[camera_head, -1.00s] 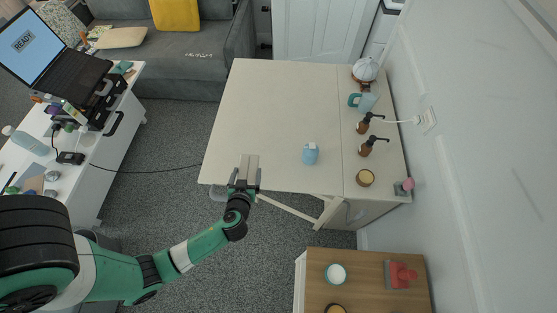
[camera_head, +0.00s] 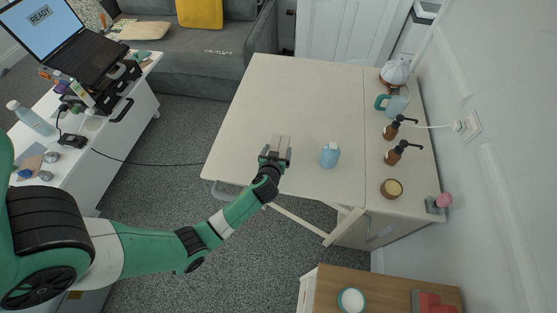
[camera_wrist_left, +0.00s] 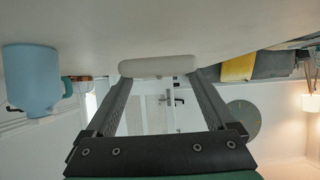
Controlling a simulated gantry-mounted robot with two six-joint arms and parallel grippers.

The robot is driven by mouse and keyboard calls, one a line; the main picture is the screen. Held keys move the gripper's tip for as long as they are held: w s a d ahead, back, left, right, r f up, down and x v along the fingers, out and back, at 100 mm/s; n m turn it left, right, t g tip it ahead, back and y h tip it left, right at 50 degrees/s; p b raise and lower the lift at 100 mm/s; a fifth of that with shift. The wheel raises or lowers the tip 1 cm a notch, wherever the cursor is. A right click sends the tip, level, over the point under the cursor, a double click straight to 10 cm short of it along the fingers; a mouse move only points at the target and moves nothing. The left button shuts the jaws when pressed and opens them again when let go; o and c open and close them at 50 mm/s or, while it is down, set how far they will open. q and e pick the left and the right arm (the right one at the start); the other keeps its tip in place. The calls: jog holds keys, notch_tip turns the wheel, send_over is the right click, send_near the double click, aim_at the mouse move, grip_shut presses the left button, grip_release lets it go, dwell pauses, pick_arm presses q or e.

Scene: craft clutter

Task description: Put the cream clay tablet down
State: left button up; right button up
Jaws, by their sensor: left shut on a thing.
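The cream clay tablet (camera_head: 281,143) is a pale flat piece held between the fingers of my left gripper (camera_head: 275,152) over the near edge area of the cream table (camera_head: 300,90). In the left wrist view the tablet (camera_wrist_left: 158,66) shows edge-on as a long rounded bar. Both fingers of my left gripper (camera_wrist_left: 160,85) close on its sides. The pale surface lies close beyond it at the top of that inverted view; I cannot tell whether they touch. My right gripper is not in view.
A light blue container (camera_head: 330,156) stands just right of the tablet. The table's middle and left are clear.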

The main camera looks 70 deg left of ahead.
pick_arm(q)
jog(key=shift+w+a+f, duration=0.15)
jog(key=shift+w+f, duration=0.05)
notch_tip(320, 180, down, 3)
jog(key=shift+w+a+r+b, duration=0.15)
jog(key=shift+b, duration=0.55)
jog(key=shift+f, duration=0.35)
jog(key=shift+f, duration=0.2)
jog(key=o, duration=1.3)
